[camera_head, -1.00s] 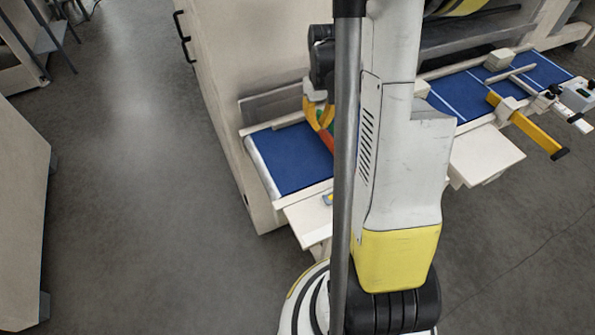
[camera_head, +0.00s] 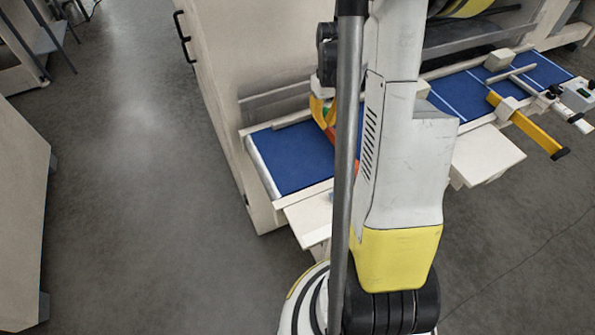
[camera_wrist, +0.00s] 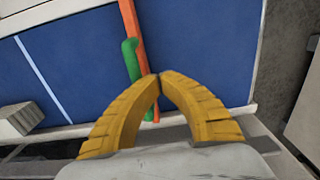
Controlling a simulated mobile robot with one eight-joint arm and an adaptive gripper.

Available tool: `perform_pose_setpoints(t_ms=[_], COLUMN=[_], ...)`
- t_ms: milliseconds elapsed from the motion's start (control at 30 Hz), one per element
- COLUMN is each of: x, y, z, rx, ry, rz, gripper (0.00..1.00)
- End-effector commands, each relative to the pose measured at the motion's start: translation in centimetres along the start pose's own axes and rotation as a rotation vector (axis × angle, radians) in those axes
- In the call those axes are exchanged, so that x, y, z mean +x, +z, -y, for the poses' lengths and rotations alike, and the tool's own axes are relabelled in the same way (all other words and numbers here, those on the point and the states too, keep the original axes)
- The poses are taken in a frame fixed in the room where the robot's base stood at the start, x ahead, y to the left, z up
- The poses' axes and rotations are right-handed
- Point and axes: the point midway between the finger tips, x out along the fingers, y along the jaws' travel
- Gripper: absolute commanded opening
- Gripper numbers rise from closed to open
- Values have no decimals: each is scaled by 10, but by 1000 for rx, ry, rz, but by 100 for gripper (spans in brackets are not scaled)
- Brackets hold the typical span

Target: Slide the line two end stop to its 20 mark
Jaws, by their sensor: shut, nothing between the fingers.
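An orange bar (camera_wrist: 137,48) with a green upright piece (camera_wrist: 131,60) lies across a blue belt (camera_wrist: 75,60) in the wrist view. It looks like the end stop. My gripper (camera_wrist: 157,80) has its yellow fingers shut, tips together, just right of the green piece in the picture. Whether they touch the bar is unclear. No scale marks are readable.
The blue belt (camera_head: 285,160) ends in a roller at the left, with a pale machine wall behind it. A yellow bar (camera_head: 530,128) with a black end crosses the belt farther right. A pale shelf (camera_head: 487,157) juts out in front. Floor at left is clear.

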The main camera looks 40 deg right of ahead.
Motion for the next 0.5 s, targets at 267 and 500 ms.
perform_pose_setpoints(t_ms=[267,500], x=[0,0], y=[0,0], z=[-6,-11], rx=[0,1], ry=[0,0], rz=[0,0], gripper=[0,0])
